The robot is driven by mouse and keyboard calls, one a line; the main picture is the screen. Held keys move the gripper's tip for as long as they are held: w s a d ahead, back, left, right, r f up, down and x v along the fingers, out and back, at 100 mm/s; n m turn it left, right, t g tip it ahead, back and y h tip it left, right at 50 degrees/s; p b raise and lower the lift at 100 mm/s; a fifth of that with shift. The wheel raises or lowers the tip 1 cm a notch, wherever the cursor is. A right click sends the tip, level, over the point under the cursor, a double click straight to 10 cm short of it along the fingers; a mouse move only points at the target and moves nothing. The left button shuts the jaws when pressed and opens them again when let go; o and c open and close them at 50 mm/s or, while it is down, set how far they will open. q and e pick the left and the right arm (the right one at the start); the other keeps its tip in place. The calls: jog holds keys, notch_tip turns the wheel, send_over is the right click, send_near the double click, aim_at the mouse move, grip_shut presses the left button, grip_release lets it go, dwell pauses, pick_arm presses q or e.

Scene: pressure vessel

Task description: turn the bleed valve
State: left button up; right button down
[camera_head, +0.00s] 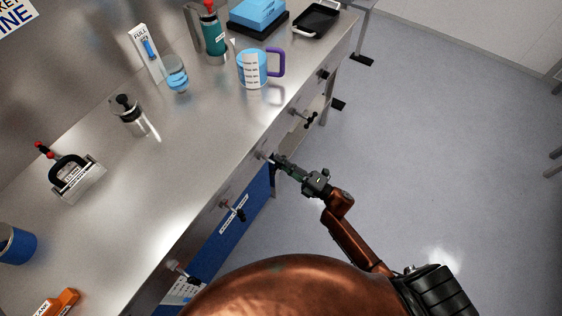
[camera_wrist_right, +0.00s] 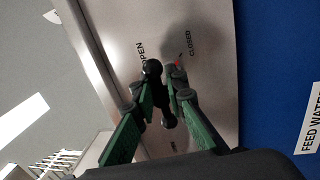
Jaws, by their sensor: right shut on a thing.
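My right gripper (camera_head: 277,160) reaches the front face of the steel bench and is at one of the valve handles there. In the right wrist view the gripper (camera_wrist_right: 163,95) is shut on a black valve handle (camera_wrist_right: 151,69) with ball ends, one ball showing above the fingers and one between them. The steel panel behind it carries the words OPEN, left of the handle, and CLOSED, to its right. A small red mark (camera_wrist_right: 179,63) shows beside CLOSED. My left gripper is not in view.
Other valve handles (camera_head: 232,208) line the bench front (camera_head: 205,190) on both sides of my right gripper. A blue panel (camera_wrist_right: 270,60) is beside the valve plate. A blue mug (camera_head: 252,72), bottles and a clamp-like tool (camera_head: 75,178) stand on the bench.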

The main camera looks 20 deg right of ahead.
jog(key=shift+a+r, duration=0.1)
jog(key=shift+r, duration=0.15)
jog(key=c, duration=2)
grip_release()
jog(key=shift+f, duration=0.1)
jog(key=v, duration=1.2)
